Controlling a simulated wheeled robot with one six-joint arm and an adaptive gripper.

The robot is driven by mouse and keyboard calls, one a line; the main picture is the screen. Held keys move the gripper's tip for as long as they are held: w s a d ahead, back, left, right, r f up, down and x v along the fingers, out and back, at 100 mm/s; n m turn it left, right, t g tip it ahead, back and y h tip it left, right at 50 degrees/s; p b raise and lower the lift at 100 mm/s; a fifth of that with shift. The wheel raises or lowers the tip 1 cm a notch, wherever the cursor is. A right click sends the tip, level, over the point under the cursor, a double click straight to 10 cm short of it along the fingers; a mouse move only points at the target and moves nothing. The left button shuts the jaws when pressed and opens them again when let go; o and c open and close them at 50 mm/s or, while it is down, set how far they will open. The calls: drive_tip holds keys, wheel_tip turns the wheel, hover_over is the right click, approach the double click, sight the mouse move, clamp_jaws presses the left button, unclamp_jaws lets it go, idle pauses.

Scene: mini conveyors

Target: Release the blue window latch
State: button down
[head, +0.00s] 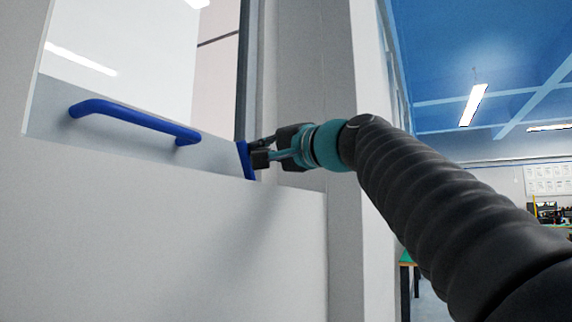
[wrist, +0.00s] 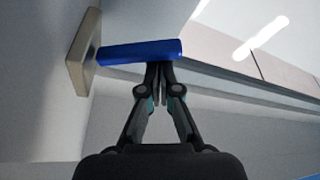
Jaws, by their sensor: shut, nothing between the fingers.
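The blue window latch (head: 244,160) sits at the right end of the window's lower frame in the head view, standing nearly upright with a slight tilt. In the wrist view the latch (wrist: 140,52) is a blue bar reaching out from a beige base plate (wrist: 84,52). My gripper (head: 262,150) is at the right side of the latch. In the wrist view my gripper (wrist: 160,68) has its fingertips together at the latch's near edge, close to the bar's free end. It is shut and holds nothing. The tips look touching or very close to the latch; I cannot tell which.
A blue bar handle (head: 135,120) is fixed to the window's lower rail (head: 60,98), left of the latch. A pale wall (head: 130,220) lies below the window. A wall post (head: 340,230) stands behind my gripper. A room with a blue ceiling (head: 460,50) opens at right.

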drive_tip(key=shift+s+a+f, duration=0.25)
drive_tip(key=shift+s+a, duration=0.2)
drive_tip(key=shift+s, duration=0.2)
drive_tip(key=shift+r, duration=0.1)
drive_tip(key=w+r+p, duration=0.1)
drive_tip(key=w+d+r+p, duration=0.1)
drive_tip(key=r, duration=0.1)
drive_tip(key=shift+d+p, duration=0.1)
drive_tip(key=shift+p, duration=0.25)
drive_tip(key=shift+d, duration=0.35)
drive_tip(key=f+b+v, duration=0.1)
drive_tip(key=b+v, duration=0.1)
drive_tip(key=v, duration=0.7)
drive_tip(key=shift+d+f+b, duration=0.2)
drive_tip(key=shift+d+b, duration=0.1)
drive_tip(key=shift+b, duration=0.05)
drive_tip(key=shift+w, duration=0.1)
